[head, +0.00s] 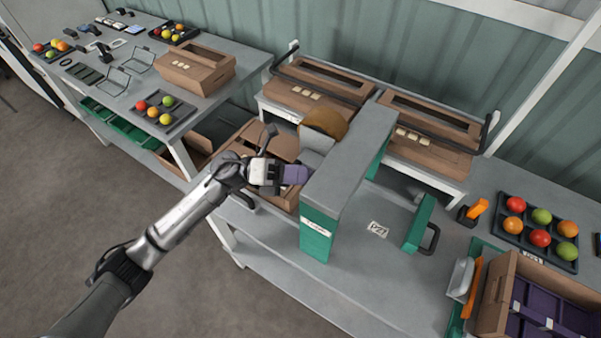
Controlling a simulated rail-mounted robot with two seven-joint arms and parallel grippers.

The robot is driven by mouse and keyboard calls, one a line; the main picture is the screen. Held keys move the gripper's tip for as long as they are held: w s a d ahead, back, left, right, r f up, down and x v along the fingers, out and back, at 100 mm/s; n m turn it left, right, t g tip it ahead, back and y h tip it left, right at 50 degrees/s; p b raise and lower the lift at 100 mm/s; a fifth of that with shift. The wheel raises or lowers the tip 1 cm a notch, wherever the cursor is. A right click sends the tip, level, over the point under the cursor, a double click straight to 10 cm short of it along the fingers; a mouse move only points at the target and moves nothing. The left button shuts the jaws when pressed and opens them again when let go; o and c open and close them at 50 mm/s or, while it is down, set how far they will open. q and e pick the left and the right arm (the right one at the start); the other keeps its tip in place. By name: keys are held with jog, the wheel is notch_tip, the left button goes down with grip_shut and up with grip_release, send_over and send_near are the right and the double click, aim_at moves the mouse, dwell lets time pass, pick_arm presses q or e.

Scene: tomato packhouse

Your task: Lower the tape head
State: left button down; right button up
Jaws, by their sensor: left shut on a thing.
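The taping machine (348,165) is a grey arch with green sides, standing on the bench in the middle of the head view. A brown tape roll (326,122) and a light grey block (316,142), which look like its tape head, sit on its left side, above an open brown carton (272,143). My left gripper (278,174) is at the machine's left side, shut on a purple piece (295,174) that looks like a handle. The arch hides where this piece joins the machine. My right gripper is not in view.
A green block with a black handle (420,224) stands on the bench right of the arch. A fruit tray (538,230) and a carton with purple inserts (497,297) are at right. The bench front is clear.

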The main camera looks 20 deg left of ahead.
pick_arm(q)
notch_tip(320, 180, down, 6)
jog(key=b, duration=0.4)
jog(key=shift+f, duration=0.1)
jog(key=c, duration=1.3)
grip_release()
jog(key=shift+o, duration=1.2)
jog(key=shift+a, duration=0.1)
